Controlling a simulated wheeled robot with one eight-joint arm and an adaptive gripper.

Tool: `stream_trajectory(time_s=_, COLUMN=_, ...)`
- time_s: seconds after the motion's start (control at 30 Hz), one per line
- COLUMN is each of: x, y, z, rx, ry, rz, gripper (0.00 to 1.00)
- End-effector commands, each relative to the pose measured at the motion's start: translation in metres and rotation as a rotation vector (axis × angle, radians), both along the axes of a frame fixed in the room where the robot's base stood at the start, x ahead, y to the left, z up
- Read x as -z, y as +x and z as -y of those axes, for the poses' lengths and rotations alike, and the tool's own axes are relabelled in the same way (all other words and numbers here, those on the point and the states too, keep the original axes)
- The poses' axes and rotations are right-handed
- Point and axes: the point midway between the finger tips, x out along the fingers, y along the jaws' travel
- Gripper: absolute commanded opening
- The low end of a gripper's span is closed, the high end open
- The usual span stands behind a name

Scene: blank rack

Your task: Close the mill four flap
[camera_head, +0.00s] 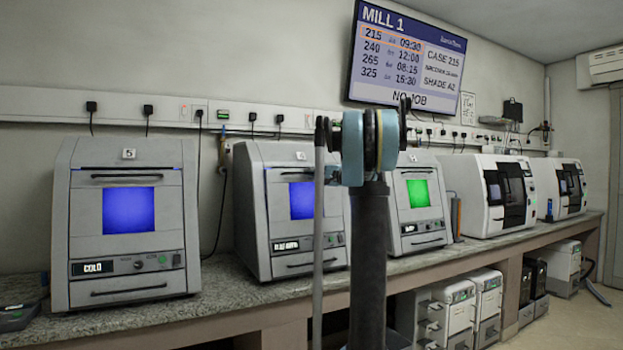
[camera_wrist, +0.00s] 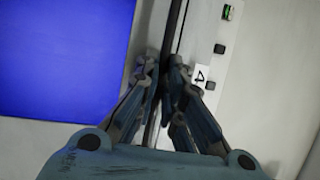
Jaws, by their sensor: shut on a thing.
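Mill four (camera_head: 262,235) is the grey machine with a blue window, second from the left on the counter in the head view. Its flap (camera_head: 272,205) looks flush with the front, though my arm covers part of its right side. In the wrist view, my gripper (camera_wrist: 163,80) is shut on the dark handle (camera_wrist: 174,35) of the flap. The blue window (camera_wrist: 60,55) lies left of the fingers and the number 4 label (camera_wrist: 200,76) just right of them. My gripper is hidden behind my arm in the head view.
A similar grey mill (camera_head: 125,225) numbered 5 stands to the left. Another mill with a green window (camera_head: 418,193) stands to the right, with white machines (camera_head: 485,200) beyond it. All stand on a speckled counter (camera_head: 225,300). A wall screen (camera_head: 408,55) hangs above.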

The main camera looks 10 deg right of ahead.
Motion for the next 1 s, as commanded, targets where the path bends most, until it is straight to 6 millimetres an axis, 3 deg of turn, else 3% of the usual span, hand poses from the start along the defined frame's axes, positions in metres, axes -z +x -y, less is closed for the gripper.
stream_trajectory(time_s=0.3, x=0.002, y=0.023, z=-0.007, rx=0.0, ry=-0.003, rz=-0.001, gripper=0.0)
stream_trajectory(time_s=0.57, x=0.002, y=0.025, z=-0.008, rx=0.002, ry=-0.003, rz=-0.001, gripper=0.0)
stream_trajectory(time_s=0.6, x=0.002, y=0.025, z=-0.008, rx=0.002, ry=-0.003, rz=-0.002, gripper=0.13)
stream_trajectory(time_s=0.7, x=0.001, y=0.025, z=-0.008, rx=0.001, ry=-0.002, rz=-0.001, gripper=0.29)
stream_trajectory(time_s=1.0, x=0.001, y=0.024, z=-0.008, rx=0.0, ry=-0.002, rz=-0.001, gripper=0.29)
